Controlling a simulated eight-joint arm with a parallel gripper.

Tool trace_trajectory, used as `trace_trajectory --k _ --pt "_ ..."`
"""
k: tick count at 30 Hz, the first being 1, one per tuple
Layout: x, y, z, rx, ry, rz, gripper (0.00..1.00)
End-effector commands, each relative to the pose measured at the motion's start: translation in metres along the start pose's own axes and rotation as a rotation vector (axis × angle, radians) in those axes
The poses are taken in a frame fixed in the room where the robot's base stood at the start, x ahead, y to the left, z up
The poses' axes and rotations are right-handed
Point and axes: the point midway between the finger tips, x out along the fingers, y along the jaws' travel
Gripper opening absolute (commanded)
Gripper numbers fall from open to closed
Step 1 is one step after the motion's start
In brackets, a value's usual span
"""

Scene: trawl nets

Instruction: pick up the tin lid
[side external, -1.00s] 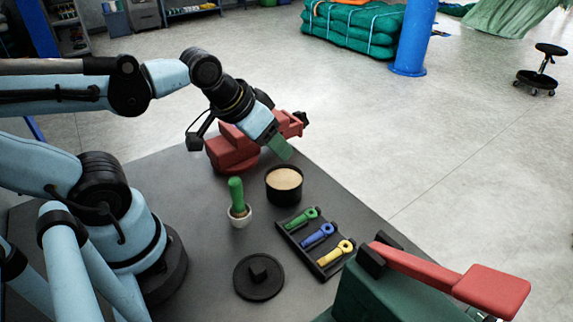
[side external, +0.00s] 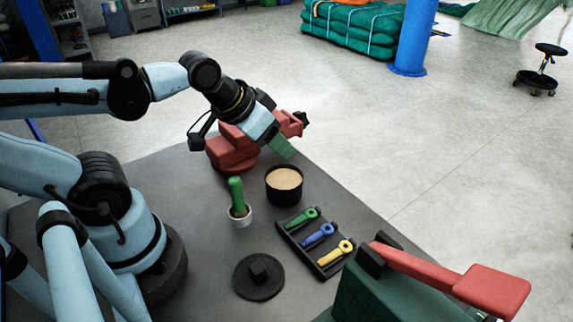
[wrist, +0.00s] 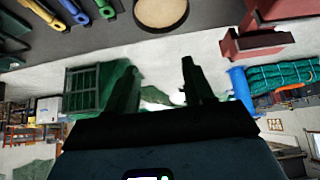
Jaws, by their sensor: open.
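The tin lid (side external: 258,277), a flat black disc with a square knob on top, lies on the dark table near the front in the side view. It does not show in the wrist view. The open black tin (side external: 284,197), filled with something tan, stands behind it; its round opening shows at the top of the wrist view (wrist: 160,12). My gripper (side external: 281,147) is raised beyond the tin, in front of the red vise, well away from the lid. In the wrist view its two fingers (wrist: 157,75) are apart with nothing between them.
A white pot with a green cactus-like object (side external: 237,197) stands left of the tin. A black tray (side external: 327,267) with green, blue and yellow tools lies right of the lid. A red vise (side external: 232,147) stands at the back. A green machine with a red handle (side external: 440,275) is at front right.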

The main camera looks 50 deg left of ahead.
Motion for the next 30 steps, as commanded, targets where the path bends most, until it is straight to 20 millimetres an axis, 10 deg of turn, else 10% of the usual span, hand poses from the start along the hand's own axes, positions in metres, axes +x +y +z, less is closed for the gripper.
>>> trace_trajectory --k 22,30 --pt "0.0 0.002 0.001 0.0 -0.005 0.004 0.55" --pt "-0.011 0.065 0.032 -0.014 -0.22 0.098 0.55"
